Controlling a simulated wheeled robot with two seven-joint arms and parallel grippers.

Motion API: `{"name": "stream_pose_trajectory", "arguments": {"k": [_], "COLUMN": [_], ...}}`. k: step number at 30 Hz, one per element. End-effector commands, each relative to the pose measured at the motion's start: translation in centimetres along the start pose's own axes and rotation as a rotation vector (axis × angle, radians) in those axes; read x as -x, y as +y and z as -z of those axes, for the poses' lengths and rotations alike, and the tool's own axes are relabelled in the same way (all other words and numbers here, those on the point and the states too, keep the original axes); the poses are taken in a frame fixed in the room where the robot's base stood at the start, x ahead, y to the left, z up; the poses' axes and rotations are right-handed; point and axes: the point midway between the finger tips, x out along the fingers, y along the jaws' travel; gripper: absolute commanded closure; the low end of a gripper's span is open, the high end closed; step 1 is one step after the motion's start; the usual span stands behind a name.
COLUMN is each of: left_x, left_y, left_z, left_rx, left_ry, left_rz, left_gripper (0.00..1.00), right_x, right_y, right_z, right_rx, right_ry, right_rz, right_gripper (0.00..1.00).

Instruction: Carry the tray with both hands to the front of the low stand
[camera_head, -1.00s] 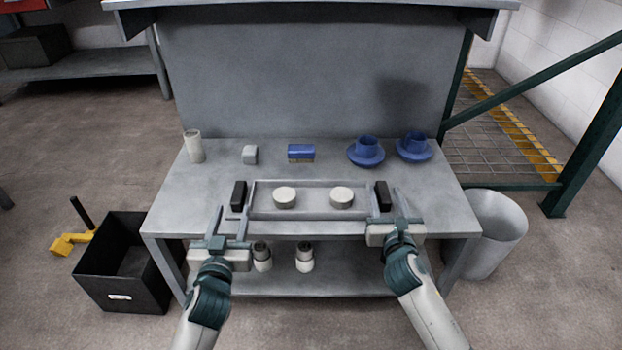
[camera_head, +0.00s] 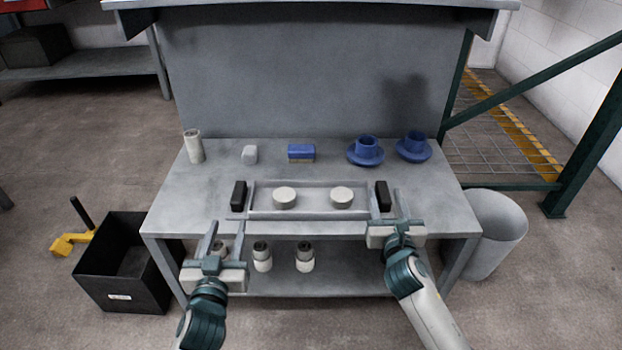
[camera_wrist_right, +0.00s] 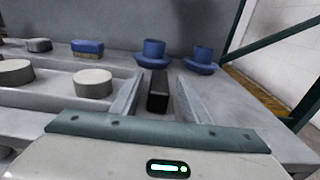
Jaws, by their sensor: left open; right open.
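The grey tray (camera_head: 313,213) lies on the workbench near its front edge, with two pale round pieces (camera_head: 285,194) in it. It has a black left handle (camera_head: 239,195) and a black right handle (camera_head: 382,196). My left gripper (camera_head: 226,232) is open and empty, in front of the bench edge and short of the left handle. My right gripper (camera_head: 387,210) is open at the tray's right end. In the right wrist view the right handle (camera_wrist_right: 157,92) shows between its fingers, not gripped. I cannot clearly pick out a separate low stand.
A pale cup (camera_head: 194,146), a small grey block (camera_head: 250,154), a blue brush (camera_head: 301,153) and two blue cups on saucers (camera_head: 366,155) stand behind the tray. Jars (camera_head: 262,257) stand on the shelf below. A black bin (camera_head: 120,265) and a grey bin (camera_head: 497,235) flank the bench.

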Motion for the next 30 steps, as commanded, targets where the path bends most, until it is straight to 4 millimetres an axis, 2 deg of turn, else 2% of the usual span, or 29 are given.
{"name": "stream_pose_trajectory", "arguments": {"k": [5,18,24,30], "left_x": [0.0,0.0,0.0,0.0], "left_y": [0.0,0.0,0.0,0.0], "left_z": [0.0,0.0,0.0,0.0], "left_rx": [0.000,0.000,0.000,0.000], "left_ry": [0.000,0.000,0.000,0.000], "left_rz": [0.000,0.000,0.000,0.000], "left_gripper": [0.58,0.58,0.58,0.58], "right_x": [1.9,9.3,11.1,11.5], "right_y": [0.0,0.0,0.0,0.0], "right_z": [0.1,0.1,0.1,0.0], "right_rx": [0.002,0.001,-0.001,0.000], "right_ry": [0.001,0.001,0.001,0.000], "right_rz": [0.000,-0.001,0.000,0.000], "right_gripper": [0.58,0.58,0.58,0.58]}}
